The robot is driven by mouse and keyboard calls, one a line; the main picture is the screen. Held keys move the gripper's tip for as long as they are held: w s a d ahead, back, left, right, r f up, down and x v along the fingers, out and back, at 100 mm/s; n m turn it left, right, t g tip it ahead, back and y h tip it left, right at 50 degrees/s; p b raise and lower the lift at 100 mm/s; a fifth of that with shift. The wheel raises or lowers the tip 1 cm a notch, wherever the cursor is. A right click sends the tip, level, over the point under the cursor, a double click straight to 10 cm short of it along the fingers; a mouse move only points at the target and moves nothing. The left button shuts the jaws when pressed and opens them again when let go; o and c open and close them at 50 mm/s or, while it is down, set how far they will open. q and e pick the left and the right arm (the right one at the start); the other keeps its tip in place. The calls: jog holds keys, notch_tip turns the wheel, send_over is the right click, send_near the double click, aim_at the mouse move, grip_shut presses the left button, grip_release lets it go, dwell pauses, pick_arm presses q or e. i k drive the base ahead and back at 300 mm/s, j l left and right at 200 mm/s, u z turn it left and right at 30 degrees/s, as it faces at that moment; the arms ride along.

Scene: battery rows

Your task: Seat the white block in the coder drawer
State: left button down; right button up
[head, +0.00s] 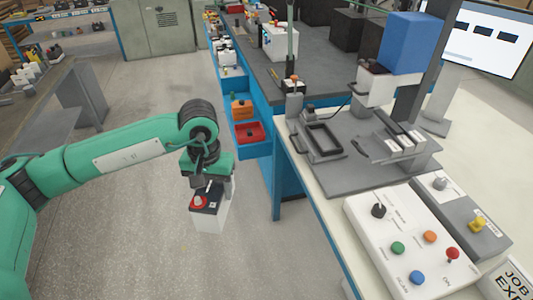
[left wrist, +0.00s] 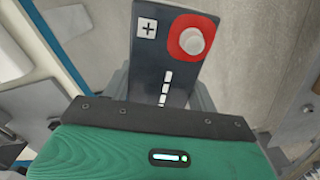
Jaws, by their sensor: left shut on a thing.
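The white block (head: 209,215) has a dark top with a red ring around a pale round post and a plus mark. My left gripper (head: 211,180) is shut on it and holds it upright in the air over the floor, left of the bench. In the left wrist view the dark top of the white block (left wrist: 165,60) shows between my fingers. The coder (head: 375,150) stands on the bench to the right, a grey machine with a blue box on top. A dark rectangular frame at its left looks like the coder drawer (head: 322,141); it appears empty. My right gripper is out of view.
A control panel (head: 405,245) with a lever and coloured buttons lies on the white bench in front of the coder. Blue shelving with a red bin (head: 249,132) stands behind the block. A screen (head: 487,35) is at the upper right. The floor around the block is clear.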

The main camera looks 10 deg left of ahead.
aim_at(323, 141)
jog(key=i+j, duration=0.55)
jog(key=i, duration=0.15)
jog(key=i+j+z, duration=0.1)
jog(key=i+j, duration=0.45)
jog(key=i+z, duration=0.2)
jog(key=z, duration=1.2)
jog(key=k+j, duration=0.05)
